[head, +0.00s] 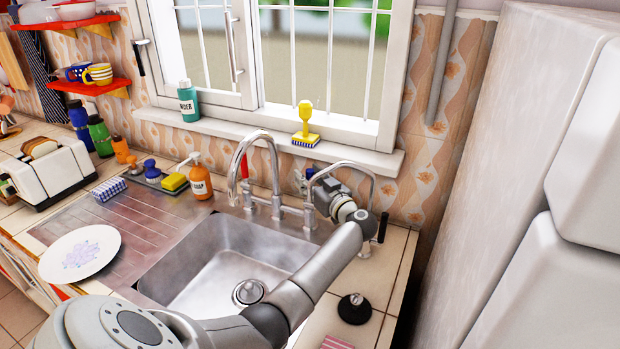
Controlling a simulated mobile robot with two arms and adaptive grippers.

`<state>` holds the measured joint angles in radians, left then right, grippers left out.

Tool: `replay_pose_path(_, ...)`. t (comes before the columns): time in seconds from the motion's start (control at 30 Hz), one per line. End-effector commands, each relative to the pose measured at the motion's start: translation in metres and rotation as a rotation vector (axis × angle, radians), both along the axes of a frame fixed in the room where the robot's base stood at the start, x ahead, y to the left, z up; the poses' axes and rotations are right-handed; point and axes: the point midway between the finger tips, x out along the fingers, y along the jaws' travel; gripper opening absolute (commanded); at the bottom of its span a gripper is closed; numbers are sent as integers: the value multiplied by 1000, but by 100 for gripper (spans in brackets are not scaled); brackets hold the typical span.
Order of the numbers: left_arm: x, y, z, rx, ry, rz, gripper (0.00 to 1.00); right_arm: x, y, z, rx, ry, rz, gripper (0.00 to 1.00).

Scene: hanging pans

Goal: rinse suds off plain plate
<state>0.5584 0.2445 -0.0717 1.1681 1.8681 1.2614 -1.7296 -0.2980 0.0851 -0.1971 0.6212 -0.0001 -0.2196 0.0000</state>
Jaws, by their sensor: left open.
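A white plate (100,240) lies at the left end of the metal drainboard, overhanging its front left edge. A pale lilac patch that looks like suds (80,255) sits in its middle. The sink basin (215,262) is empty, with its drain (248,292) showing. My left gripper (308,180) is open and empty behind the sink's right side, close to a second thin curved tap (371,180). Whether it touches that tap is unclear. My right gripper is out of view.
A toaster (55,175) is at left. A black stopper (354,308) lies on the right counter. The windowsill holds a brush (305,120).

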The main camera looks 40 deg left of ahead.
Motion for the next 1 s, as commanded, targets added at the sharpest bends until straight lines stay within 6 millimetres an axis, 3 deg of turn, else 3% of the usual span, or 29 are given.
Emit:
replay_pose_path(0.17, 0, 0, 0, 0, 0, 0, 39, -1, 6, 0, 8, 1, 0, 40)
replay_pose_path(0.47, 0, 0, 0, 0, 0, 0, 0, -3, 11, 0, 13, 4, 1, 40)
replay_pose_path(0.77, -1, -1, 0, 2, -8, 0, 0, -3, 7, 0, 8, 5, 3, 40)
replay_pose_path(1.0, -12, -5, -3, 38, -125, 0, 0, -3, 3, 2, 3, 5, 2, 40)
